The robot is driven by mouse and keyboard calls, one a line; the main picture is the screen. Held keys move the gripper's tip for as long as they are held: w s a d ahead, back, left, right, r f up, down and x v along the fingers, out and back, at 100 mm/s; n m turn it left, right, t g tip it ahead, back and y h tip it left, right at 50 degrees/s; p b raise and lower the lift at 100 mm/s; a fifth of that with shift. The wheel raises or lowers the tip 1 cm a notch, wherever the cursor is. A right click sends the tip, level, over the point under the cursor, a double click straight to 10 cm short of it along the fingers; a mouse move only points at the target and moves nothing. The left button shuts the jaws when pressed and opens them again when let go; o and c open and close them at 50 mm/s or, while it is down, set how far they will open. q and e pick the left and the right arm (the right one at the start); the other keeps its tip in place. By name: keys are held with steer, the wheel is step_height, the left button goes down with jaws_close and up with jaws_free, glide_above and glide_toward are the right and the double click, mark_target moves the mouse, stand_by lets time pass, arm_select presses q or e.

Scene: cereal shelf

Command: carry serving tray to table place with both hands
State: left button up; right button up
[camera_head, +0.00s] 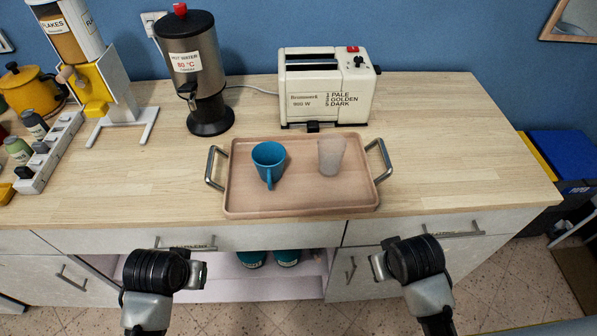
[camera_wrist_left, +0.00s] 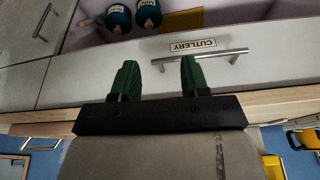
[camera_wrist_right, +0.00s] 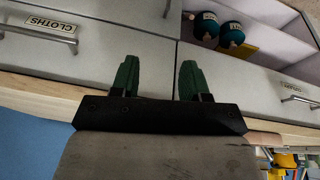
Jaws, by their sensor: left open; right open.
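The serving tray (camera_head: 300,202) is light wood with a metal handle at each end. It lies flat on the counter near the front edge. A blue mug (camera_head: 268,160) and a frosted cup (camera_head: 331,156) stand upright on it. The left handle (camera_head: 212,168) and right handle (camera_head: 381,158) stick out at the sides. My left gripper (camera_head: 200,272) is in front of the counter, below and left of the tray; its fingers (camera_wrist_left: 157,77) are open and empty. My right gripper (camera_head: 376,266) is in front of the counter, below and right; its fingers (camera_wrist_right: 158,77) are open and empty.
A toaster (camera_head: 326,90) stands just behind the tray, and a hot water dispenser (camera_head: 198,75) behind it to the left. A cereal dispenser (camera_head: 90,75) and a bottle rack (camera_head: 48,155) are further left. The counter's right part (camera_head: 450,140) is clear. Drawer handles (camera_head: 186,248) jut out in front.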

arm_select(q)
steer(key=w+r+n, duration=0.1)
steer(key=w+r, duration=0.7)
steer(key=w, duration=0.3)
arm_select(e)
steer(key=w+r, duration=0.8)
steer(key=w, duration=0.3)
steer(key=m+h, duration=0.1)
steer(key=h, duration=0.1)
glide_toward(385, 154)
arm_select(q)
steer(key=h, duration=0.2)
glide_toward(209, 162)
steer(key=shift+s+f+t, duration=0.1)
steer(key=shift+s+t, duration=0.3)
arm_select(e)
steer(key=shift+s+d+t, duration=0.15)
steer(key=shift+s+t, duration=0.25)
arm_select(q)
steer(key=x, duration=1.1)
arm_select(e)
steer(key=x, duration=1.1)
arm_select(q)
jaws_close()
arm_select(e)
jaws_close()
